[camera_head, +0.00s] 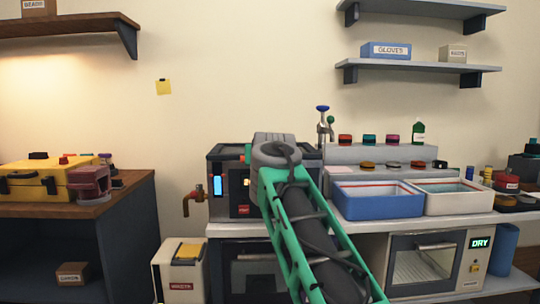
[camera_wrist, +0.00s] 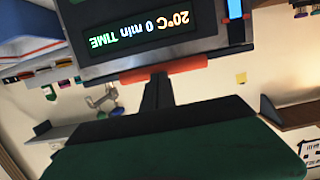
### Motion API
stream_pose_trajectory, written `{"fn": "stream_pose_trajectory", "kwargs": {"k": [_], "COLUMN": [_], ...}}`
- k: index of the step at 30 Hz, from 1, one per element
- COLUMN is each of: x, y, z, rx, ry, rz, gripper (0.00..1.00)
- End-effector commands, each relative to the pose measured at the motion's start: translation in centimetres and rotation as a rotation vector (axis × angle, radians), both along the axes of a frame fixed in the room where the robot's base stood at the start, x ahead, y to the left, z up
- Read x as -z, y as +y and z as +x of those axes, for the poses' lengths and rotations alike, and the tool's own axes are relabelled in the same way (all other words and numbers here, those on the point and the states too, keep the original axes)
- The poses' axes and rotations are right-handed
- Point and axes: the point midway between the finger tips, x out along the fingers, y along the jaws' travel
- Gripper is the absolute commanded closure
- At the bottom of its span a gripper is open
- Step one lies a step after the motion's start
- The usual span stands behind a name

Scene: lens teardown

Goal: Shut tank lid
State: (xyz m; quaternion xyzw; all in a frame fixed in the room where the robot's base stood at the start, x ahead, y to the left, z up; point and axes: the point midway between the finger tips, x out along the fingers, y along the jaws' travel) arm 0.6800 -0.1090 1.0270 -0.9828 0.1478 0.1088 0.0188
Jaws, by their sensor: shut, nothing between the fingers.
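The tank is a dark box with a lit display (camera_head: 218,186) on the bench, partly hidden behind my arm in the head view. The wrist view is upside down and shows its front panel (camera_wrist: 150,38), reading 20°C and 0 min. A red-orange bar (camera_wrist: 190,66) runs along the panel's upper edge; a bit of orange shows in the head view too. My gripper (camera_wrist: 158,80) is shut and empty, its fingertips overlapping the bar in the picture. I cannot tell whether they touch. How far the lid stands open is not clear.
A blue tray (camera_head: 378,205) and a white tray (camera_head: 453,202) stand right of the tank. A brass tap (camera_head: 193,200) is on its left. A stepped rack (camera_head: 365,154) with small lens parts stands behind. A yellow case (camera_head: 40,182) sits on the left bench.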

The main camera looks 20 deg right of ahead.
Motion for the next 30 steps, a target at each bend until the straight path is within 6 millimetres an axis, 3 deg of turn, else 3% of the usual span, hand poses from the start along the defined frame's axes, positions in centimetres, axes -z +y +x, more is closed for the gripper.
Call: {"fn": "stream_pose_trajectory", "kwargs": {"k": [1, 5, 8, 13, 15, 24, 30], "x": [2.3, 2.0, 0.5, -4.3, -2.7, 0.4, 1.2], "y": [0.1, 0.2, 0.3, 0.3, 0.5, 2.2, 2.5], "z": [0.7, 0.6, 0.4, -0.6, -2.1, -7.8, -9.0], "rx": [-0.002, -0.004, -0.005, -0.001, 0.001, 0.003, 0.005], "ry": [0.041, 0.040, 0.035, 0.009, 0.008, -0.002, -0.003], "rz": [0.004, 0.004, 0.003, 0.000, 0.000, 0.000, -0.001], "gripper": [1.00, 1.00, 1.00, 1.00, 1.00, 1.00, 1.00]}}
